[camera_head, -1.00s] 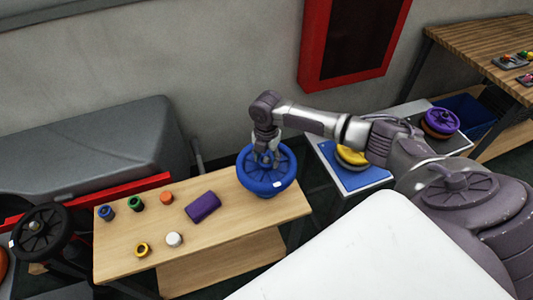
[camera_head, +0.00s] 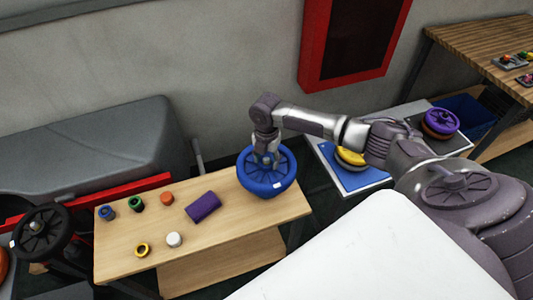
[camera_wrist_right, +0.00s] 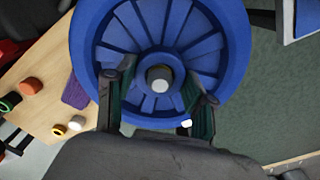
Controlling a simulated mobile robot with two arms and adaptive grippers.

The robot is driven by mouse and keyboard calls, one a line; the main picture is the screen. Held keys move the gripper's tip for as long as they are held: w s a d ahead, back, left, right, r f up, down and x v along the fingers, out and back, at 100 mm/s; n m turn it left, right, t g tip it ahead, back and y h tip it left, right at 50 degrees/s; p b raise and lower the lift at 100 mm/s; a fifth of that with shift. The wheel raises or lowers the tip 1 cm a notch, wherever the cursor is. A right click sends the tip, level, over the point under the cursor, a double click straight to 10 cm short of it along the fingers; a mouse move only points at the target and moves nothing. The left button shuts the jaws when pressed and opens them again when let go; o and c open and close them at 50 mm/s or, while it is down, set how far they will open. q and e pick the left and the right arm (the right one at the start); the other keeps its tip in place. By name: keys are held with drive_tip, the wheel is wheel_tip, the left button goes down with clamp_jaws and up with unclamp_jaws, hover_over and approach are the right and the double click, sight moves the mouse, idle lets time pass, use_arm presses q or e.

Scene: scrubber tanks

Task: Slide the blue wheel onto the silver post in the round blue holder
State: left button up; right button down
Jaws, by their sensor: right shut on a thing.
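The blue wheel (camera_head: 249,168) lies flat at the right end of the wooden table, with spokes and a small white tag. My right gripper (camera_head: 267,156) points down at its middle. In the right wrist view, the fingers (camera_wrist_right: 160,100) reach into the blue wheel (camera_wrist_right: 90,45) on both sides of its centre and are shut on it. A round silver-grey post end (camera_wrist_right: 159,77) shows at the centre, between the fingers. The round blue holder is under the wheel or blends with it; I cannot tell them apart. My left gripper is not in view.
A black wheel (camera_head: 40,232) stands at the left. A blue mat with a yellow part (camera_head: 350,156) and a purple wheel (camera_head: 441,121) are at the right.

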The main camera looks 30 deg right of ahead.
drive_tip(key=shift+w+f, duration=0.1)
drive_tip(key=shift+f, duration=0.1)
idle(0.9)
drive_tip(key=shift+c, duration=1.6)
unclamp_jaws()
drive_tip(key=shift+f, duration=0.15)
drive_tip(key=shift+r, duration=0.2)
